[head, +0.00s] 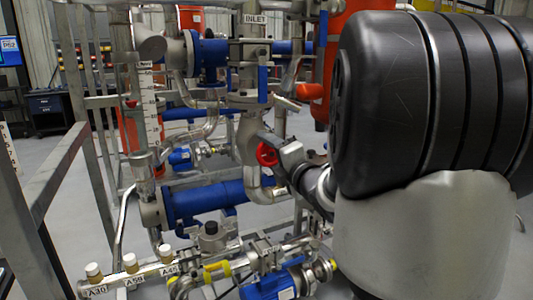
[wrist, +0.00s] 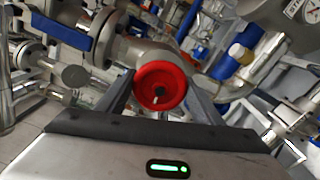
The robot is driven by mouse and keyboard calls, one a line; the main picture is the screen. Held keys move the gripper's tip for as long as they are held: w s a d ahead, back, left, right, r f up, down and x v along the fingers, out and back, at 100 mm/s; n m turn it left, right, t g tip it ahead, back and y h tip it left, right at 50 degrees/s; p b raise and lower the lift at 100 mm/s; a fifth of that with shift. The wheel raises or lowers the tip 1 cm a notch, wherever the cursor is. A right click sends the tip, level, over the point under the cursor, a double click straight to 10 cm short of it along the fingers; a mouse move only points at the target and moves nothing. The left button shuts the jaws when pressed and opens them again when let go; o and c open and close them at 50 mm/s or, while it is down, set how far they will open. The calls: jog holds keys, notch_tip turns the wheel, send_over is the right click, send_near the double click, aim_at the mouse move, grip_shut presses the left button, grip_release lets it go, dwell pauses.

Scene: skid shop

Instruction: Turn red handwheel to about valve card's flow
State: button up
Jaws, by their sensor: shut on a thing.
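The red handwheel (head: 267,154) sits on a grey pipe fitting near the middle of the skid in the head view. In the wrist view the red handwheel (wrist: 160,86) faces me, with a dark hub and a small pale mark below it. My gripper (wrist: 162,95) has one finger on each side of the wheel and is shut on its rim. In the head view my gripper (head: 280,152) reaches the wheel from the right, and the wheel's right side is partly hidden. I cannot make out a valve card or read a flow value.
A white graduated scale (head: 150,110) stands upright at the left. An INLET label (head: 255,18) is at the top. A blue pipe section (head: 205,200) lies below the wheel. Tagged white-capped valves (head: 131,264) line the front. A blue lever (wrist: 60,30) is close at left.

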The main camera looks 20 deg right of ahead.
jog(key=shift+n, duration=0.6)
jog(key=o, duration=1)
jog(key=shift+o, duration=0.2)
